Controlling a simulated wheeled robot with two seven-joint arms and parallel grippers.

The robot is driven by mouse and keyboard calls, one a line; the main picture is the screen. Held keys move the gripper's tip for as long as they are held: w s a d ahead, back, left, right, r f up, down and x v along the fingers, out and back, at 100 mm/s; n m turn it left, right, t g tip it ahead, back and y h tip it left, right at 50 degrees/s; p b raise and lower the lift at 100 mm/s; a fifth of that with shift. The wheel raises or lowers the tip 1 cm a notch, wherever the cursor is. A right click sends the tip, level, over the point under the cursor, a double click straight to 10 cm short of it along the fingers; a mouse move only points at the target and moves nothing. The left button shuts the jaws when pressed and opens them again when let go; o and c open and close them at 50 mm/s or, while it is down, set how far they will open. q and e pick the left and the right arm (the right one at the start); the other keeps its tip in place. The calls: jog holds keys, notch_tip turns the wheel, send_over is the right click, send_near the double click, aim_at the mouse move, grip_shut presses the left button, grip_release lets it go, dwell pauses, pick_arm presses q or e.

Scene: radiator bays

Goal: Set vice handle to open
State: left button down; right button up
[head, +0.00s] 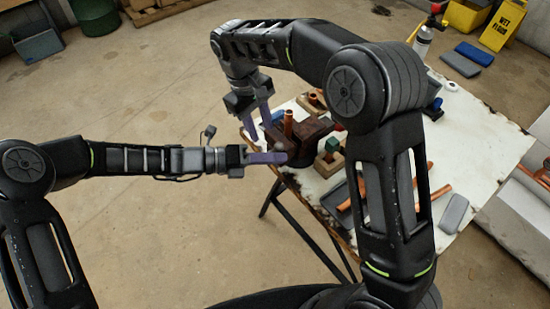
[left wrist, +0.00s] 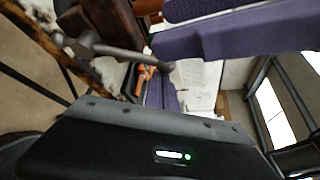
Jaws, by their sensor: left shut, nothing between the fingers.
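The brown vice (head: 311,128) stands at the near left edge of the worktable, and part of it shows at the top of the left wrist view (left wrist: 105,20). A grey bar with thickened ends, which looks like the vice handle (left wrist: 118,53), crosses the left wrist view beside the purple fingers. I cannot make out the handle in the head view. My left gripper (head: 283,157) is shut and empty, its fingertips close against the front of the vice; contact with the handle cannot be told. My right gripper (head: 261,128) points down at the vice's left side, fingers apart and empty.
Copper pipes (head: 432,202) and a grey block (head: 455,212) lie on the white worktable (head: 485,150). My right arm crosses above the table.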

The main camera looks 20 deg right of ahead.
notch_tip(320, 180, up, 4)
jog(key=w+a+t, duration=0.1)
jog(key=w+t, duration=0.1)
jog(key=s+d+f+g, duration=0.1)
jog(key=s+d, duration=0.4)
jog(key=s+f+m+g, duration=0.1)
jog(key=s+f+g, duration=0.3)
jog(key=s+f, duration=0.75)
jog(key=s+a+f+m+t+y, duration=0.1)
jog(key=s+a+f+m+y, duration=0.1)
jog(key=s+f, duration=0.2)
jog(key=s+a+f+m+t+y, duration=0.2)
jog(key=s+a+f, duration=0.1)
jog(key=f, duration=0.7)
jog(key=s+a+f+m+t+y, duration=0.1)
jog(key=s+a+f+m+y, duration=0.1)
jog(key=s+f, duration=0.4)
jog(key=shift+a+f+m, duration=0.4)
jog(key=shift+a+f, duration=0.3)
jog(key=shift+f, duration=0.25)
jog(key=shift+w+a, duration=0.1)
jog(key=shift+a, duration=0.05)
